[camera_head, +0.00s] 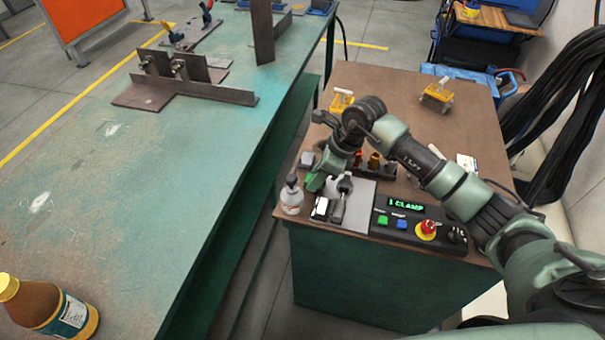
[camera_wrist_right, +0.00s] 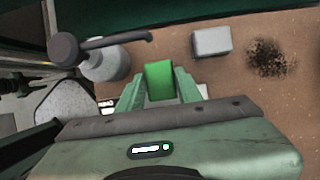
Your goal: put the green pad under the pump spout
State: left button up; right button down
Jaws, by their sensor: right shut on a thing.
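The green pad (camera_wrist_right: 159,80) is a small bright green block held between the two fingers of my right gripper (camera_wrist_right: 159,88). In the head view the right gripper (camera_head: 316,180) is over the near left part of the brown bench top, and the pad is hard to make out there. The pump bottle (camera_head: 291,200) is white with a dark pump head and stands just left of the gripper. In the right wrist view the bottle (camera_wrist_right: 106,64) is left of the pad. Its dark spout (camera_wrist_right: 125,39) reaches right, its tip a little beyond the pad. My left gripper is out of view.
A grey block (camera_head: 307,159) lies close behind the gripper. A grey plate with a toggle clamp (camera_head: 340,208) and a control box (camera_head: 407,223) reading "1 CLAMP" are to the right. The cart top (camera_head: 380,90) has free room further back. A brown bottle (camera_head: 52,308) stands on the green table.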

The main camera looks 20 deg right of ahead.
jog(key=w+a, duration=0.1)
jog(key=w+a+p, duration=0.1)
jog(key=a, duration=0.1)
jog(key=shift+w+a, duration=0.1)
jog(key=shift+a, duration=0.15)
jog(key=shift+d+f+p, duration=0.1)
jog(key=shift+f+p, duration=0.25)
jog(key=shift+f, duration=0.25)
jog(key=shift+d, duration=0.1)
jog(key=shift+f, duration=0.1)
jog(key=c, duration=1.2)
grip_release()
jog(key=shift+c, duration=0.2)
